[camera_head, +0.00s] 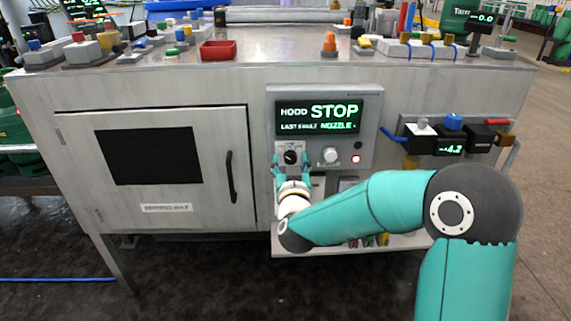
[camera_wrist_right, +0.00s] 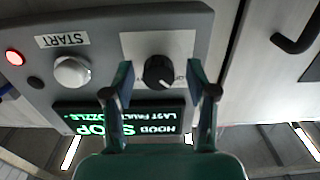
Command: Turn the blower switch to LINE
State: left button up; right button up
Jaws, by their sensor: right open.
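The blower switch is a black round knob (camera_head: 291,157) on a white plate, at the lower left of the grey control panel (camera_head: 368,105). It also shows in the right wrist view (camera_wrist_right: 158,72). The plate's lettering and the knob's setting are not readable. My right gripper (camera_head: 291,164) is open in front of the knob, with one finger on each side. In the right wrist view the gripper (camera_wrist_right: 160,78) has visible gaps between its fingers and the knob. I cannot tell how far the fingertips are from the panel. My left gripper is not in view.
The panel's display (camera_head: 330,115) reads HOOD STOP, LAST FAULT NOZZLE. A white START button (camera_wrist_right: 72,71) and a lit red lamp (camera_wrist_right: 15,58) sit beside the knob. A cabinet door handle (camera_head: 231,176) is left of the panel. Small parts and a red tray (camera_head: 218,50) lie on top.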

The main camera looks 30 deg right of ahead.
jog(key=shift+w+d, duration=0.15)
jog(key=shift+w, duration=0.1)
